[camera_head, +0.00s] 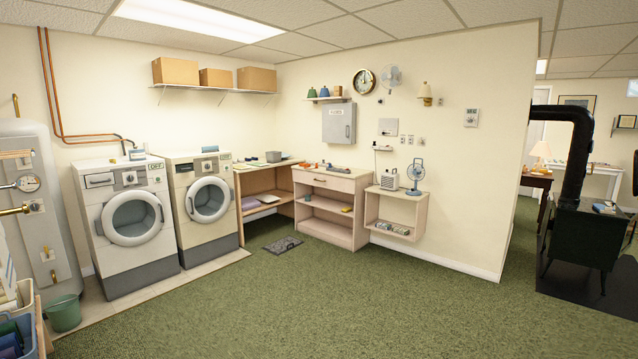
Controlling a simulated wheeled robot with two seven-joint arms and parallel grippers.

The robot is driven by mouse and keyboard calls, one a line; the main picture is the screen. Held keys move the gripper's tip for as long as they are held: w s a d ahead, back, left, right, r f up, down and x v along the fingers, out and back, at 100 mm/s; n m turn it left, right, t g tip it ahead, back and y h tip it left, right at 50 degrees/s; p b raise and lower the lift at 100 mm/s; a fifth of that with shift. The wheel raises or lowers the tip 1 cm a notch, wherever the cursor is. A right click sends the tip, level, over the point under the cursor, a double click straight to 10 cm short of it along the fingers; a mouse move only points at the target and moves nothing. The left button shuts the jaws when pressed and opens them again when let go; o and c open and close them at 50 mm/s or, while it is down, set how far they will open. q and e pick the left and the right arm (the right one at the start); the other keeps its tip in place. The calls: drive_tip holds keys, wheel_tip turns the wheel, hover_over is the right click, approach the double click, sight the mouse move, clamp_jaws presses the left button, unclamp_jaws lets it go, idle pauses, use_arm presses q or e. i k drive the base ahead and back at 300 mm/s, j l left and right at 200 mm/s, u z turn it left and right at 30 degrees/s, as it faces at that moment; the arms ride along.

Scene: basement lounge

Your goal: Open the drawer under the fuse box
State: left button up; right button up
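The grey fuse box (339,123) hangs on the far wall with its door shut. Below it stands a light wooden cabinet (354,225) with a drawer (324,182) at its top, above open shelves. The drawer looks shut, and a small dark handle (321,180) shows on its front. Several small items lie on the cabinet top. Neither of my grippers is in view. The cabinet is well across the room from me.
Green carpet (330,305) lies open between me and the cabinet. A dark mat (283,244) lies left of the cabinet. Two washers (127,220) stand left; a black stove (580,240) stands far right.

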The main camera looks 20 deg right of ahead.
sight(339, 183)
drive_tip(key=i+z, duration=0.45)
drive_tip(key=i, duration=1.75)
